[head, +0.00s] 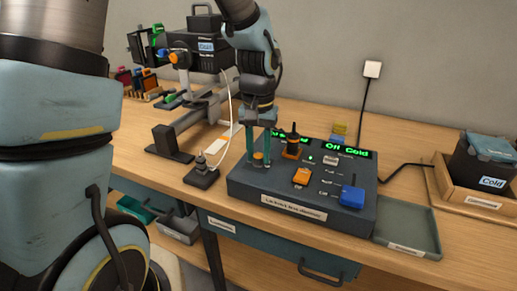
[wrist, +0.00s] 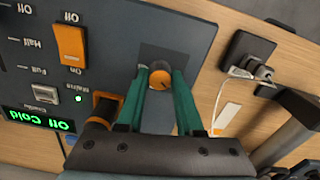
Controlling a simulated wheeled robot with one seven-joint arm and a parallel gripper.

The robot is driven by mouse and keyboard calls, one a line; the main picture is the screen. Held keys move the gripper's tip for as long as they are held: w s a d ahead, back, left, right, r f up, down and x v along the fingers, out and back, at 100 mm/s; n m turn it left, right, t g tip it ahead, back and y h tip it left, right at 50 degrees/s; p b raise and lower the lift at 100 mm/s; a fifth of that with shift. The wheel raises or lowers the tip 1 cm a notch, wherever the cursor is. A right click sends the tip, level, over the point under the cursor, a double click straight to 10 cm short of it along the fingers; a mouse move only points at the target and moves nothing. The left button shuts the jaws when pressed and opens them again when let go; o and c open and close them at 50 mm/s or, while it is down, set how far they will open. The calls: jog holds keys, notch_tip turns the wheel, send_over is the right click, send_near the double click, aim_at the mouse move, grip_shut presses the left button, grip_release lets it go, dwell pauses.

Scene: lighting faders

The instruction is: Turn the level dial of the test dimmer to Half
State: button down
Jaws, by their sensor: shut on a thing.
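The test dimmer (head: 262,192) is a dark console on the wooden bench, with a green display (head: 347,147) reading "Off Cold" at its right end. My gripper (head: 258,158) points down at the console's left part. Its green fingers are shut on a small round orange-topped knob (wrist: 161,78), which also shows in the head view (head: 258,156). A dark plate lies around the knob. No label for the knob is readable. Off, Half and Full marks (wrist: 35,42) are printed farther along the panel, past an orange rocker switch (wrist: 70,43).
A taller dark and orange knob (head: 291,146) stands close to the fingers. A blue block (head: 351,197) sits at the console's front right corner. A grey tray (head: 408,232) lies right of it. A small black box with a plug (head: 201,176) stands left of the console.

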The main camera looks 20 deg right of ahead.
aim_at(258, 155)
jog(key=m+p, duration=0.2)
jog(key=m, duration=0.3)
jog(key=shift+r+m, duration=0.15)
jog(key=shift+m, duration=0.15)
jog(key=m+p, duration=0.2)
jog(key=m, duration=0.2)
jog(key=shift+m, duration=0.4)
jog(key=c, duration=0.6)
grip_release()
jog(key=shift+o, duration=0.2)
notch_tip(258, 155, up, 10)
jog(key=b, duration=0.1)
jog(key=shift+r, duration=0.25)
